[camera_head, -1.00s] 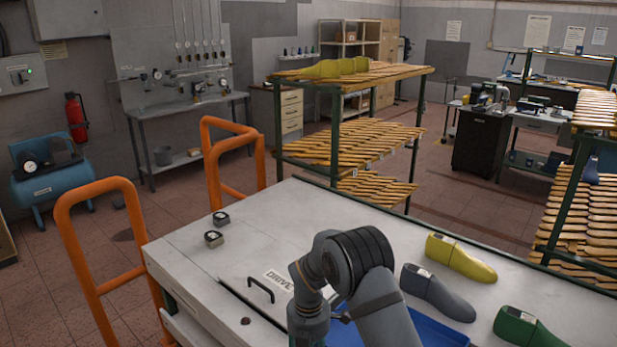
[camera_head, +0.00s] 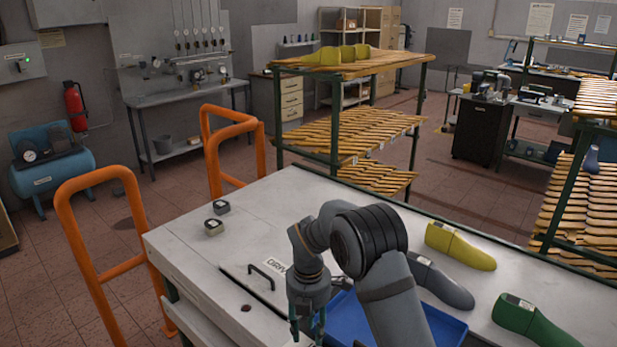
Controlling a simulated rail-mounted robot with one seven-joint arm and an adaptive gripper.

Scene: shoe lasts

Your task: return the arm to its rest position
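My arm (camera_head: 375,240) reaches over the white workbench (camera_head: 225,265) from the lower right and bends down at the wrist. My gripper (camera_head: 307,330) points down at the bottom centre of the picture, at the left edge of the blue tray (camera_head: 450,328). Its two fingers stand apart with a gap between them, and I see nothing held there. The tips are close to the frame's lower edge. My arm hides the middle of the tray and part of the grey shoe last.
A yellow last (camera_head: 460,246), a grey last (camera_head: 445,285) and a green last (camera_head: 533,322) lie on the right of the bench. Two small dark-topped blocks (camera_head: 215,226) sit far left, near a black handle (camera_head: 262,275). Orange rails (camera_head: 100,260) and a rack (camera_head: 345,70) stand beyond the bench.

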